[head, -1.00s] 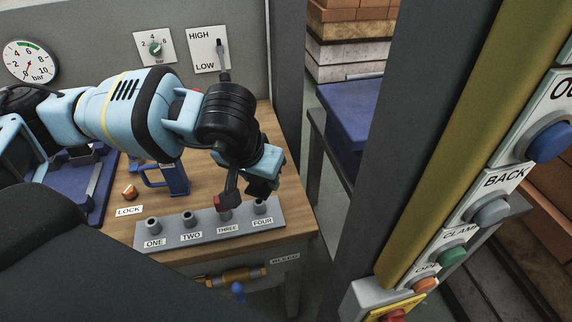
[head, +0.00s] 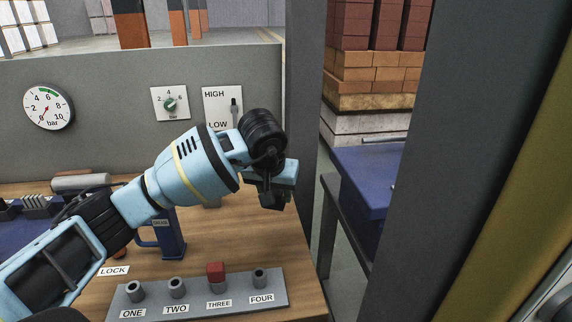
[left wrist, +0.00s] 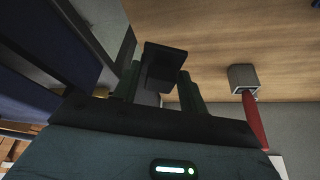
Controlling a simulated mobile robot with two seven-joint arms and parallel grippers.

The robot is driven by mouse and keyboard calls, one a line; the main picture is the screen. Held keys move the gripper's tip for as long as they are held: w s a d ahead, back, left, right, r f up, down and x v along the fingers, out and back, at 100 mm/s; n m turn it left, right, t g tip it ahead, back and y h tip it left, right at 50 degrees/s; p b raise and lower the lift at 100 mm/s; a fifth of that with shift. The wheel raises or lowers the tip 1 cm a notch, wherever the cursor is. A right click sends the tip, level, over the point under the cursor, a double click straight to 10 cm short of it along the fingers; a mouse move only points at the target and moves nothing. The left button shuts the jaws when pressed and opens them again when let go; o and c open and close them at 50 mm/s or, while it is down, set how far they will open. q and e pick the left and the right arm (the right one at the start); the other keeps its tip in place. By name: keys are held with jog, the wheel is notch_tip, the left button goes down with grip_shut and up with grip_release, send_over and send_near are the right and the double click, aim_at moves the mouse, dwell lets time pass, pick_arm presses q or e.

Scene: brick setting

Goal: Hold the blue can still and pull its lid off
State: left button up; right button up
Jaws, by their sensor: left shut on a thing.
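The blue can (head: 170,238) stands upright on the wooden bench, with its handle to the left and a small label on its front. My left forearm crosses in front of its upper part, so I cannot see whether its lid is on. My left gripper (head: 279,200) is in the air above the bench, right of the can and apart from it. In the left wrist view its fingers are shut on a dark block (left wrist: 165,62); I cannot tell whether this is the lid. My right gripper is not in view.
A grey strip (head: 200,305) with several numbered posts lies at the bench front; a red block (head: 216,272) sits on post THREE. A gauge (head: 48,107), dial (head: 170,104) and HIGH/LOW lever (head: 234,106) are on the back panel. A grey pillar (head: 455,130) stands at right.

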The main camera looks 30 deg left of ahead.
pick_arm(q)
jog(key=shift+w+a+f, duration=0.2)
jog(key=shift+w+a, duration=0.1)
send_over(277, 232)
jog(key=s, duration=0.1)
jog(key=f, duration=0.5)
jog(key=shift+s+d+f, duration=0.1)
jog(key=shift+s+d, duration=0.1)
jog(key=shift+f, duration=2.3)
jog(key=shift+f, duration=0.4)
jog(key=shift+f, duration=0.1)
jog(key=o, duration=1.1)
